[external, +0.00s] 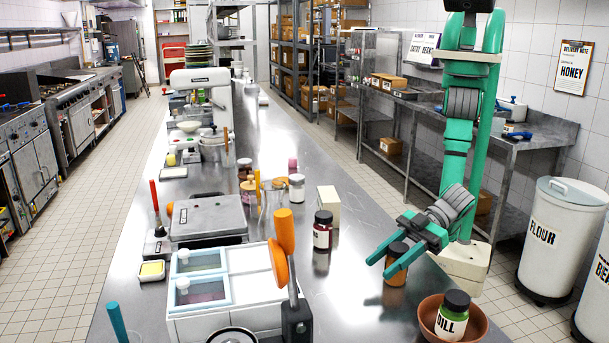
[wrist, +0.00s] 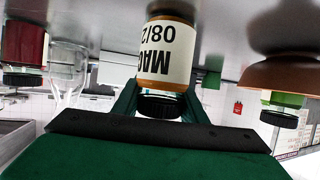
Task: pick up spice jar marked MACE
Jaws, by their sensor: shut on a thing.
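The MACE jar (external: 398,279) is a small brown jar with a black lid, upright on the steel counter at the right. In the wrist view, which is upside down, its pale label (wrist: 165,52) reads "MAC" and "08/2"; the rest is turned out of sight. My green gripper (external: 379,267) is shut on the jar, one finger on each side, just under the lid. In the wrist view the fingers (wrist: 158,105) flank the lid end. The jar's base appears to touch the counter; I see no clear gap.
A terracotta bowl (external: 475,326) holding a green DILL jar (external: 452,314) stands close to the right. A white lidded container (external: 205,305) fills the front left.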

